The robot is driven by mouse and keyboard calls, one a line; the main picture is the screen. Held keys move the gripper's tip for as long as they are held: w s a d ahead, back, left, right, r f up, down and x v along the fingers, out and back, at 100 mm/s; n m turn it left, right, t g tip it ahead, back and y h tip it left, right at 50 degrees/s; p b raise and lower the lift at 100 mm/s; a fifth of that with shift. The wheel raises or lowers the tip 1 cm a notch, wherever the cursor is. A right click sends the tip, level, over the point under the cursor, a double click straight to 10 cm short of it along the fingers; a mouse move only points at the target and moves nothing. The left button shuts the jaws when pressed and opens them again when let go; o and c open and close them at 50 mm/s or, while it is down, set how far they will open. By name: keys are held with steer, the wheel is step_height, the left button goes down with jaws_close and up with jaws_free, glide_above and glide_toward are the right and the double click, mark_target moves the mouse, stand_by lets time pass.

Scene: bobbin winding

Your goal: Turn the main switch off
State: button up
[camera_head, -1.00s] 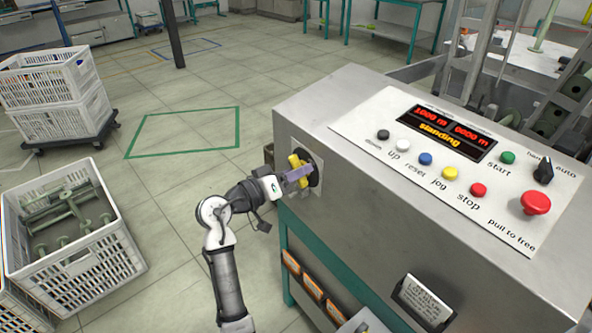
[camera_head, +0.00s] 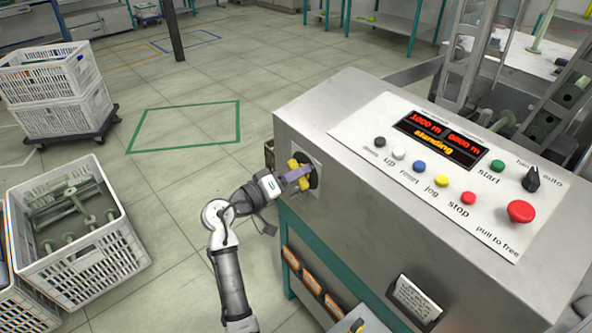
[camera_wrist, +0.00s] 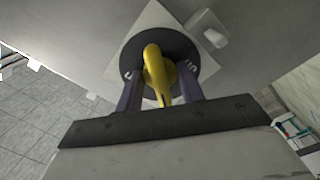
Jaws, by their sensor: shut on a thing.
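The main switch (camera_head: 301,166) is a yellow rotary handle on a black round plate, on the left side face of the grey machine cabinet (camera_head: 345,92). The switch also shows in the wrist view (camera_wrist: 157,70), upper middle, with its yellow handle pointing toward my gripper. My gripper (camera_head: 297,175) is at the switch, its purple fingers either side of the yellow handle. In the wrist view my gripper (camera_wrist: 160,95) is shut on the handle. Part of the plate's lettering is hidden by the fingers.
The control panel (camera_head: 350,125) on top has several coloured buttons, a red mushroom button (camera_head: 521,211) and a lit display (camera_head: 438,138) reading "standing". A white crate (camera_head: 130,255) with green bobbins stands on the floor at left. Floor (camera_head: 185,175) between them is clear.

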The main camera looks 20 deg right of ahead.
steer(key=shift+n, duration=0.4)
steer(key=shift+n+p, duration=0.3)
steer(key=shift+p, duration=0.55)
steer(key=shift+n+p, duration=1.1)
steer(key=shift+p, duration=0.55)
steer(key=shift+n+p, duration=0.4)
steer(key=shift+p, duration=0.05)
steer(key=shift+d, duration=0.1)
steer(key=o, duration=1.6)
steer(key=shift+c, duration=0.2)
steer(key=v, duration=0.9)
